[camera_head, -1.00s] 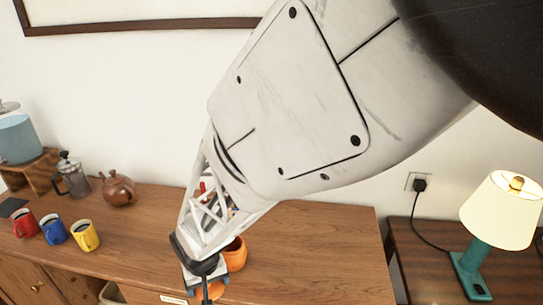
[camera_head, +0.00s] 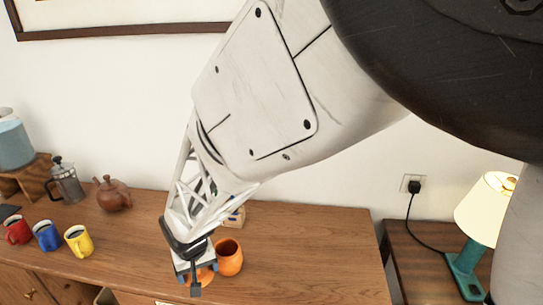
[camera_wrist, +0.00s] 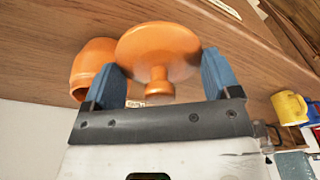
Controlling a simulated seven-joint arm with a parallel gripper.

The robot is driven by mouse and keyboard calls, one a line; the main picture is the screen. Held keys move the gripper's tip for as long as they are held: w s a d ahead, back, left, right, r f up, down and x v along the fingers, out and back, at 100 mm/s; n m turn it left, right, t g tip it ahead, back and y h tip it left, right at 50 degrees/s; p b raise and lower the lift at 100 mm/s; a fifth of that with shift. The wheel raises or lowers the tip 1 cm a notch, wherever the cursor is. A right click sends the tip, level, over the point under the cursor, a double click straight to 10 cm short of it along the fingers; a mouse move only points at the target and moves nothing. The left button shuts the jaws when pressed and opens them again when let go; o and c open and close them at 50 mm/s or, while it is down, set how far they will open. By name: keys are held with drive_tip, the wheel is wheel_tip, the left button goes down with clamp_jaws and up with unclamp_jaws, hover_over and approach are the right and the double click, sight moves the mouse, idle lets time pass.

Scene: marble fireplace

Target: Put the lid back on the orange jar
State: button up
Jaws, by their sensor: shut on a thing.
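The orange jar (camera_head: 229,257) stands upright and open on the wooden counter, just right of my gripper (camera_head: 196,274) in the head view. The jar also shows behind the left finger in the wrist view (camera_wrist: 93,66). The orange lid (camera_wrist: 158,50) is a round disc with a knob (camera_wrist: 159,84) pointing back toward my palm. My gripper's blue fingers (camera_wrist: 160,70) are shut on opposite sides of the lid's rim. In the head view the lid (camera_head: 205,275) is partly hidden by the gripper. It is beside the jar, apart from its mouth; its height above the counter is unclear.
Red (camera_head: 18,231), blue (camera_head: 46,236) and yellow (camera_head: 78,241) mugs stand left on the counter (camera_head: 300,245). A teapot (camera_head: 112,194) and French press (camera_head: 66,182) are behind them. A small box (camera_head: 234,216) is behind the jar. The counter right of the jar is clear.

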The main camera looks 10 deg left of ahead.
drive_tip(key=w+a+r, duration=0.4)
drive_tip(key=w, duration=0.2)
drive_tip(key=w+a+r, duration=0.4)
drive_tip(key=w, duration=0.3)
drive_tip(key=shift+w+r+n, duration=0.25)
drive_tip(key=shift+r+n, duration=0.05)
drive_tip(key=shift+r, duration=0.05)
drive_tip(key=w+a+r, duration=0.2)
drive_tip(key=w+r, duration=0.2)
drive_tip(key=w, duration=0.1)
drive_tip(key=shift+w+d+r, duration=0.2)
drive_tip(key=shift+w+r, duration=0.25)
drive_tip(key=shift+w, duration=0.05)
drive_tip(key=shift+w+d+r, duration=0.2)
drive_tip(key=shift+w+r, duration=0.2)
drive_tip(key=shift+w, duration=0.05)
drive_tip(key=shift+s+d, duration=0.25)
drive_tip(key=shift+d, duration=0.45)
drive_tip(key=s+d+f, duration=0.6)
drive_tip(key=s+d, duration=0.4)
drive_tip(key=d, duration=0.3)
drive_tip(key=shift+s, duration=0.2)
drive_tip(key=shift+f, duration=0.2)
drive_tip(key=shift+f, duration=2.95)
drive_tip(key=shift+f, duration=0.2)
